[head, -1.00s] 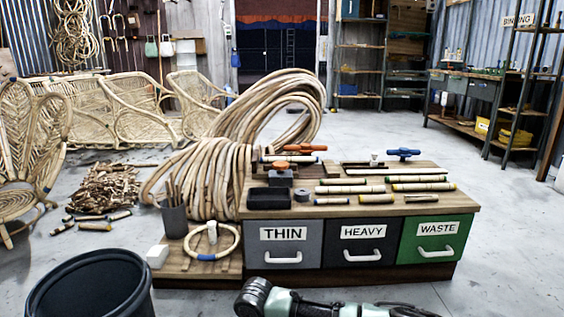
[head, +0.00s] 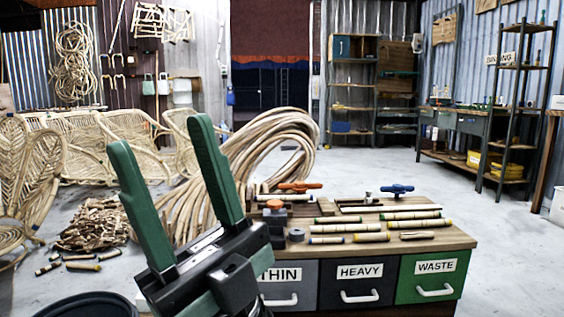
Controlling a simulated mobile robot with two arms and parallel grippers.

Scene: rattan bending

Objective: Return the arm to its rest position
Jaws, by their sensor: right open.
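My right gripper (head: 170,195) is raised at the lower left of the middle in the head view. Its two green fingers point up and stand well apart, with nothing between them. It is in front of the left end of the workbench (head: 455,238) and hides part of the THIN drawer (head: 282,300). My left gripper is not in view.
The bench top bears several short rattan pieces (head: 340,228), an orange-handled clamp (head: 299,187) and a blue-handled clamp (head: 397,190). A large rattan coil (head: 270,130) stands behind. A dark bin (head: 85,305) is at the lower left. The floor at right (head: 515,250) is clear.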

